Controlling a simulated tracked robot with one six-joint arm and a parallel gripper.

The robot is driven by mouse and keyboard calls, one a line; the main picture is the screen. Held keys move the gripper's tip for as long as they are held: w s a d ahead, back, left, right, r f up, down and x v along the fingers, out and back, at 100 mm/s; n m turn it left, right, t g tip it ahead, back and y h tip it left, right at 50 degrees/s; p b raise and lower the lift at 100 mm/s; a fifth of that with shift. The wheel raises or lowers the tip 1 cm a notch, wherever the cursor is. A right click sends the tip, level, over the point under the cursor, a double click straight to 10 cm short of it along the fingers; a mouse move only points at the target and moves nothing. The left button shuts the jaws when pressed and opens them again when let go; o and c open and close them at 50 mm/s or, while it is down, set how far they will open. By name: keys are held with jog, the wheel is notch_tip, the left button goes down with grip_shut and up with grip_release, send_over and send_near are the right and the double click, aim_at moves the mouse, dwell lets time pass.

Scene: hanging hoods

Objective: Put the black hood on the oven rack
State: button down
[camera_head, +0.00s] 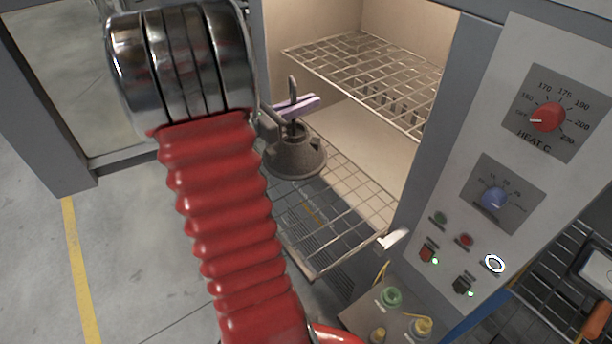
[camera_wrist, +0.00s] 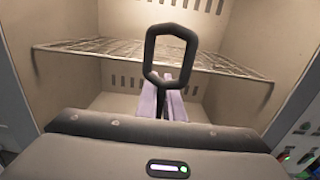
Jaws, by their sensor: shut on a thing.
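The black hood (camera_head: 296,156) is a dark dome with a ring handle on top. In the head view it is at the lower oven rack (camera_head: 335,210), over the rack's left part; I cannot tell whether it touches the wires. My gripper (camera_head: 296,106) has pale purple fingers shut on the hood's handle. In the wrist view the dark ring (camera_wrist: 170,55) stands up in front of the purple fingers (camera_wrist: 164,100). The hood's dome is hidden there behind the wrist body.
An upper wire rack (camera_head: 375,75) spans the oven above and right of the hood. The control panel (camera_head: 520,140) with red and blue knobs stands right of the opening. A white piece (camera_head: 393,239) sits at the lower rack's right front corner. Grey floor lies left.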

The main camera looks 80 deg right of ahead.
aim_at(276, 149)
jog(key=shift+f, duration=3.2)
jog(key=shift+f, duration=1.8)
jog(key=c, duration=1.9)
grip_release()
jog(key=shift+f, duration=0.1)
jog(key=v, duration=1.2)
